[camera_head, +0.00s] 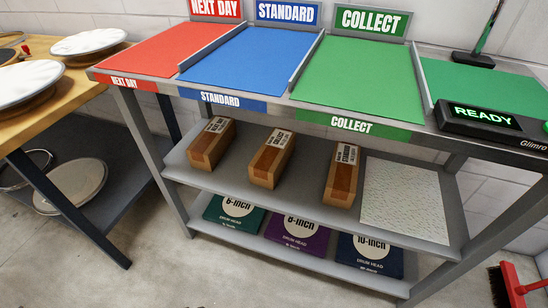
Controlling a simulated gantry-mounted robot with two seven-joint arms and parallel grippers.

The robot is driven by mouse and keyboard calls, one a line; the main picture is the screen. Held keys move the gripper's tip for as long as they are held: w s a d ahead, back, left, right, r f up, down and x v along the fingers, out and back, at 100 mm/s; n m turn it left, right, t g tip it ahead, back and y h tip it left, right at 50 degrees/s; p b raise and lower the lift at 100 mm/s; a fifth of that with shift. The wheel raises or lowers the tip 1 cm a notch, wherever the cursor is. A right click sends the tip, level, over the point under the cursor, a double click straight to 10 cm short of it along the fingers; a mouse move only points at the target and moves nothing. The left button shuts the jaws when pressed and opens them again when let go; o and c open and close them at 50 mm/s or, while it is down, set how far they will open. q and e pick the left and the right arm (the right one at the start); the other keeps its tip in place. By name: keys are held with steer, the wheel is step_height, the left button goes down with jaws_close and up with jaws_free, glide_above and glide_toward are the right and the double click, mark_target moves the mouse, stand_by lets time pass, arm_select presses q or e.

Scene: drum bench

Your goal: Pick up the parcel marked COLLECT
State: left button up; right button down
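Three brown cardboard parcels with white labels stand apart on the grey middle shelf (312,200). The labels are small and tilted. The middle parcel (271,160) has a label that appears to read COLLECT, though I cannot be sure. The left parcel (211,145) seems to read NEXT DAY, and the right parcel (342,175) seems to read STANDARD. Neither of my grippers is in view, and nothing touches the parcels.
Above are empty red NEXT DAY (160,50), blue STANDARD (250,62) and green COLLECT (358,78) bays. A READY display (485,117) sits at right. A white textured mat (404,198) lies beside the right parcel. Flat drum-head boxes (296,236) fill the lower shelf.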

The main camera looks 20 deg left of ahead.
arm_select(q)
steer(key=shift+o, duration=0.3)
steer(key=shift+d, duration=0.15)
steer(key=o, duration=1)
